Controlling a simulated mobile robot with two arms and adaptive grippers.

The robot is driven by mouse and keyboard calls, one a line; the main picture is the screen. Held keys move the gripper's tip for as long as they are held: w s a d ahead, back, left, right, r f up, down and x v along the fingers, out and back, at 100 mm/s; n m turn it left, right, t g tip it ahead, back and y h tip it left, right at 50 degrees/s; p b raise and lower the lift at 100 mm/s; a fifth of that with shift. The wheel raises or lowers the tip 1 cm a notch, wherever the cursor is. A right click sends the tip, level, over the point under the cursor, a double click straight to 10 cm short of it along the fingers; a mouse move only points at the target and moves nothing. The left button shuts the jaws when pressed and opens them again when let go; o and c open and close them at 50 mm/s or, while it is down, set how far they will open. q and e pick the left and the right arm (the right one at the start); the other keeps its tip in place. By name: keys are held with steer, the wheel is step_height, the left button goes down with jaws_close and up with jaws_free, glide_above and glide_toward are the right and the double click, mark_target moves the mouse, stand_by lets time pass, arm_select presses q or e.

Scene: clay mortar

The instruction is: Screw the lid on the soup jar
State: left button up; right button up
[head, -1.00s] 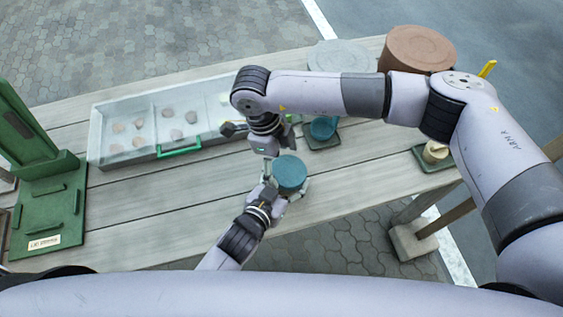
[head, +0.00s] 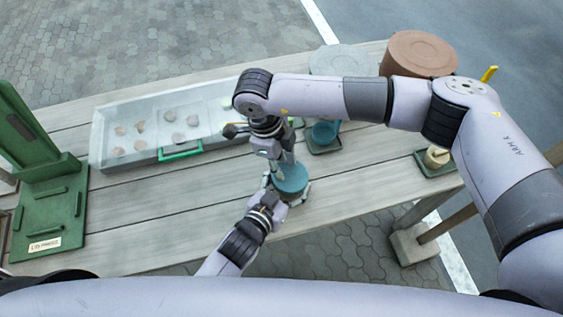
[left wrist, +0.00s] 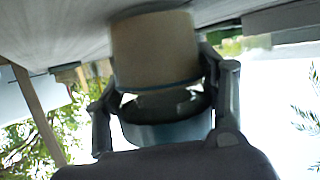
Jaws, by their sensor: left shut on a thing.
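The jar's round teal lid (head: 290,179) is near the table's front edge in the head view. In the left wrist view, which is upside down, a tan jar body (left wrist: 155,50) stands on the table, with the teal lid (left wrist: 168,132) at its clear neck end. Whether the lid is seated cannot be told. My left gripper (head: 288,195) is shut on the jar; its fingers (left wrist: 165,100) flank it in the wrist view. My right gripper (head: 283,170) points down at the lid's far-left side; its fingers are too small to judge, and contact is unclear.
A clear tray (head: 125,112) with several small discs and a green handle lies behind left. A green press (head: 48,205) stands at far left. A teal cup (head: 324,131) sits on a small base behind the lid. A brown round container (head: 420,52) stands at back right.

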steer(key=shift+s+f, duration=0.3)
steer(key=shift+s, duration=0.2)
steer(key=shift+c, duration=0.2)
steer(key=shift+w+v, duration=0.15)
steer(key=shift+v, duration=0.9)
steer(key=shift+w+v, duration=0.15)
steer(key=shift+v, duration=0.95)
